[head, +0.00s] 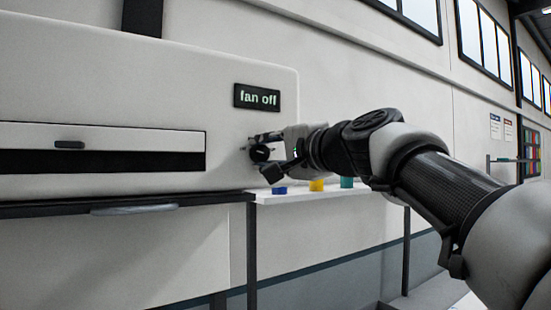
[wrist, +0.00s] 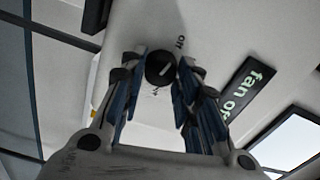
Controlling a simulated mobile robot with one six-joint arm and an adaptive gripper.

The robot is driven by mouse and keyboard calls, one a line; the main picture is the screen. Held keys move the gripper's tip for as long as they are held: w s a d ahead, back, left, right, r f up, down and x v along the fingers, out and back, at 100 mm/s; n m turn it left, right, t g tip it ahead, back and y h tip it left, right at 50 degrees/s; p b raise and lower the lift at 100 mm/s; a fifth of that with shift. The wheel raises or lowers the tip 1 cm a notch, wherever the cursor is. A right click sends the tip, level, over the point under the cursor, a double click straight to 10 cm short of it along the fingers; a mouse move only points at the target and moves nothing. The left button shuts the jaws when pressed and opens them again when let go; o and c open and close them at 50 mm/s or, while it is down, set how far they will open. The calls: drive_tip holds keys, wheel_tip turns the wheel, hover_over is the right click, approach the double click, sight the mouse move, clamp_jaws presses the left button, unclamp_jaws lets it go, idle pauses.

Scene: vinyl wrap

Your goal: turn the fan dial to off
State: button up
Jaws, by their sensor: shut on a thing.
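The fan dial is a small round black knob (wrist: 160,68) with a pale pointer line, on the front of a pale machine (head: 225,60). In the wrist view, small dark lettering sits on the panel around the knob. The display (head: 257,97) above the dial reads "fan off"; it also shows in the wrist view (wrist: 247,88). My gripper (head: 256,146) is at the panel below the display. In the wrist view its blue-padded fingers (wrist: 162,82) are on both sides of the knob and shut on it. In the head view the gripper mostly hides the dial.
A white shelf (head: 330,193) below my gripper holds a blue (head: 280,190), a yellow (head: 317,185) and a green item (head: 347,182). The machine has a dark slot (head: 110,161) at left. A grey handle (head: 133,209) juts out beneath it.

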idle(0.5)
drive_tip(key=o, duration=1.1)
drive_tip(key=v, duration=1.2)
